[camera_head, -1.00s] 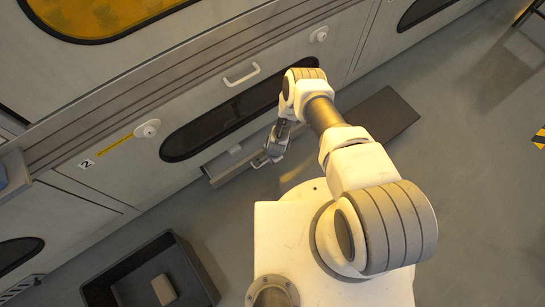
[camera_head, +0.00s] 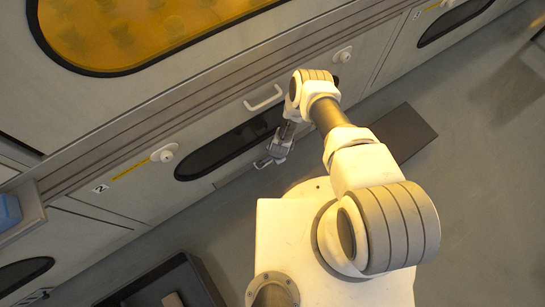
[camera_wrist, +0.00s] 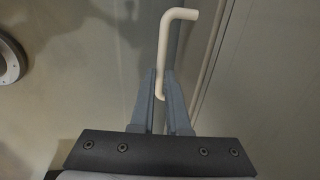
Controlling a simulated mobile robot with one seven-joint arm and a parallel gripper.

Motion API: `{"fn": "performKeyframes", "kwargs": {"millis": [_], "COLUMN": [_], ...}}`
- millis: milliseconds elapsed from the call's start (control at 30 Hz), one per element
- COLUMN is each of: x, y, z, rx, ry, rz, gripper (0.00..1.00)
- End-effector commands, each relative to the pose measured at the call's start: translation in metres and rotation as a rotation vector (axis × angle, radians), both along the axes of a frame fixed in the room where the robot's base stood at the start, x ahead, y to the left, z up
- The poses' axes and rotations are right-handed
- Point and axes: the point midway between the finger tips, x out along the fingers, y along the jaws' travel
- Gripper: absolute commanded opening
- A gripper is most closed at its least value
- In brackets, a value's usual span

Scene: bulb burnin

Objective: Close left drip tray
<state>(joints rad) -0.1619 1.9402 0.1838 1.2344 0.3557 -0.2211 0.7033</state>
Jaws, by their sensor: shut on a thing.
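The left drip tray's pale handle (camera_wrist: 163,50) is between my gripper's two grey fingers (camera_wrist: 162,78) in the wrist view, and the fingers are shut on it. In the head view, my gripper (camera_head: 280,146) is low at the cabinet front with the handle (camera_head: 263,163) beside it. The tray's front (camera_head: 232,174) is a narrow grey strip below the dark oval window, close to the cabinet face. My arm and gripper hide part of it, so I cannot tell whether it is fully flush.
Another pale handle (camera_head: 263,98) and round knobs (camera_head: 165,153) are on the cabinet (camera_head: 130,200). A dark flat slab (camera_head: 408,128) lies low to the right of my arm. A dark open bin (camera_head: 165,285) stands on the floor at lower left. Grey floor is clear at right.

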Motion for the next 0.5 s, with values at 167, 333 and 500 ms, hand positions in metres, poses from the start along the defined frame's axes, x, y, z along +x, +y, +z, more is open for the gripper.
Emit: {"fn": "performKeyframes", "kwargs": {"millis": [167,333,500], "x": [0.0043,0.0058,0.0070], "y": [0.0023,0.0031,0.0038], "z": [0.0006,0.0010,0.0013], "rx": [0.003,0.004,0.006], "ry": [-0.010,-0.013,-0.016], "rz": [-0.001,-0.001,0.000], "gripper": [0.00,0.00,0.21]}}
